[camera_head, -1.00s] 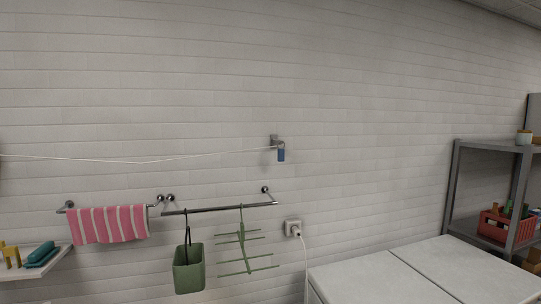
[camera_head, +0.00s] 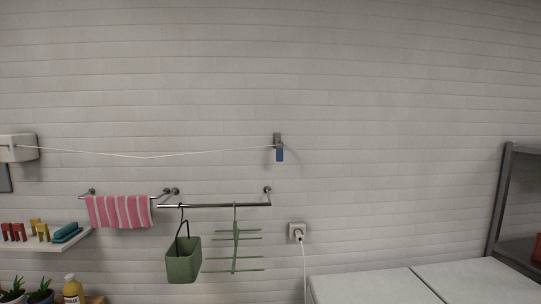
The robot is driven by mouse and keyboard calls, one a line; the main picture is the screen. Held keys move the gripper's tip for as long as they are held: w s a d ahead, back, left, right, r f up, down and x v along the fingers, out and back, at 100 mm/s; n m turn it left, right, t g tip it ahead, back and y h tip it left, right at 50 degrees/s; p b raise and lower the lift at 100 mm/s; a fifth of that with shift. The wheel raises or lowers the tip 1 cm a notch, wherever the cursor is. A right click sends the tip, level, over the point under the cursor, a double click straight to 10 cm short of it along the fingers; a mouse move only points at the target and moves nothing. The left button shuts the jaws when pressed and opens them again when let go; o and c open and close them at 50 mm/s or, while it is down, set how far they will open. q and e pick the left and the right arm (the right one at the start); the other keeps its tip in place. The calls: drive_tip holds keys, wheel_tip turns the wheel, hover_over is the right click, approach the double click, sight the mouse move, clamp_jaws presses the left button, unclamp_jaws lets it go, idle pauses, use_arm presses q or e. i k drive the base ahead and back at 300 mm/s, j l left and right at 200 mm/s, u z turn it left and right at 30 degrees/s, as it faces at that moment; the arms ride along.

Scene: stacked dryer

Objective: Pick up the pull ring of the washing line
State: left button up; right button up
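The washing line (camera_head: 145,157) is a thin white cord that sags slightly across the wall. It runs from a white box (camera_head: 18,148) at the far left to a grey wall hook (camera_head: 278,140) near the middle. A small blue piece (camera_head: 280,155) hangs at the hook end of the line. It is too small to tell whether it is the pull ring, and no separate ring shape can be made out. Neither of my grippers is in view.
White appliance tops (camera_head: 380,288) and a grey shelf (camera_head: 506,200) stand at right.

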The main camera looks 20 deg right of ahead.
sight(279, 151)
drive_tip(key=k+l+u, duration=0.1)
drive_tip(key=l+u, duration=0.15)
drive_tip(key=l, duration=0.15)
drive_tip(key=k+l+u, duration=0.15)
drive_tip(key=l+u, duration=0.15)
drive_tip(key=k+l+u, duration=0.25)
drive_tip(key=l, duration=0.15)
drive_tip(key=k+l+u, duration=0.25)
drive_tip(key=i+l, duration=0.05)
drive_tip(key=l, duration=0.05)
